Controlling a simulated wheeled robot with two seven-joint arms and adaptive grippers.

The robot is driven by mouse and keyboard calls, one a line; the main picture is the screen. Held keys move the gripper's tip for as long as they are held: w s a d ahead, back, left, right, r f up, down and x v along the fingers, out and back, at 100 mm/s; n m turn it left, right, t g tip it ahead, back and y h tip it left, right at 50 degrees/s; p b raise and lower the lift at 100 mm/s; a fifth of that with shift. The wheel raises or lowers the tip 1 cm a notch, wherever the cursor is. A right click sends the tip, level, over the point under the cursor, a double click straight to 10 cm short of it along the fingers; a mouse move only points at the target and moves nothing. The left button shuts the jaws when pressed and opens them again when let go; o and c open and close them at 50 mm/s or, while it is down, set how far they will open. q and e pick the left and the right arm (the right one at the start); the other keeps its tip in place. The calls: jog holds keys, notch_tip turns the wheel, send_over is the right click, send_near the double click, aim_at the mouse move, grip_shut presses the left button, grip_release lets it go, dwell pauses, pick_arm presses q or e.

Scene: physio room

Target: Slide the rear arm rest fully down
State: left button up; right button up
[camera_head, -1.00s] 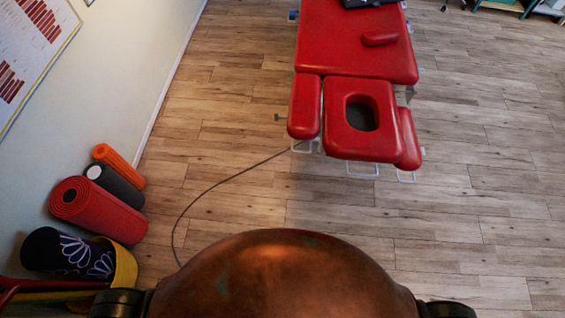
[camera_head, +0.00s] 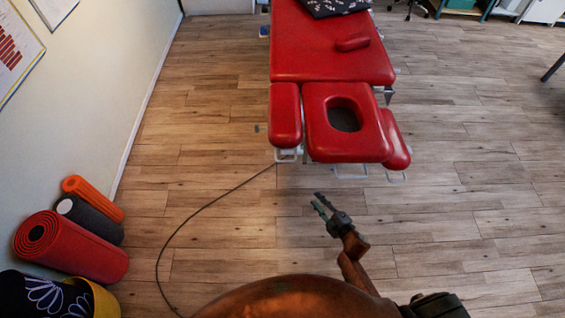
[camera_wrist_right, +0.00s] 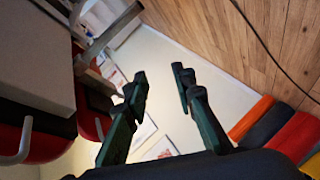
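The red treatment table (camera_head: 325,50) stands ahead in the head view, with a head pad (camera_head: 343,110) with a hole at its near end. One red arm rest (camera_head: 285,115) lies left of this pad, and another red arm rest (camera_head: 396,140) hangs right of it, sitting a little lower. I cannot tell which is the rear one. My right gripper (camera_head: 321,203) is in front of the table's near end, apart from it. In the right wrist view its fingers (camera_wrist_right: 160,77) are spread and empty, with table parts (camera_wrist_right: 40,60) at the left. My left gripper is out of view.
White metal loops (camera_head: 350,171) show under the head pad and arm rests. A dark cable (camera_head: 195,212) runs over the wooden floor. Rolled mats (camera_head: 70,245) and a yellow bin (camera_head: 103,298) stand by the left wall.

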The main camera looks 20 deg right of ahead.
aim_at(285, 161)
jog(key=w+a+r+n+t+y+b, duration=0.1)
jog(key=w+a+r+n+y, duration=0.3)
jog(key=r, duration=0.4)
jog(key=w+a+r+n+t+y+b, duration=0.1)
jog(key=w+a+r+n+b, duration=0.15)
jog(key=r+n, duration=0.45)
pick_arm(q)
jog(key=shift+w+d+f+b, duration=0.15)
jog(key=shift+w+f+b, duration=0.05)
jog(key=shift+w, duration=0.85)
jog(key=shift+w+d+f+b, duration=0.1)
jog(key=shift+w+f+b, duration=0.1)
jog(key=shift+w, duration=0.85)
pick_arm(e)
jog(key=shift+m+y, duration=0.3)
jog(key=shift+m, duration=0.4)
jog(key=shift+w+a+r, duration=0.45)
jog(key=shift+w+a, duration=0.35)
jog(key=shift+w, duration=0.25)
jog(key=shift+w+a+r, duration=0.5)
jog(key=shift+w+a, duration=0.25)
jog(key=shift+w, duration=0.35)
jog(key=shift+w+a+r, duration=0.45)
jog(key=shift+w+a, duration=0.35)
jog(key=shift+w, duration=0.25)
jog(key=shift+c, duration=0.5)
grip_shut()
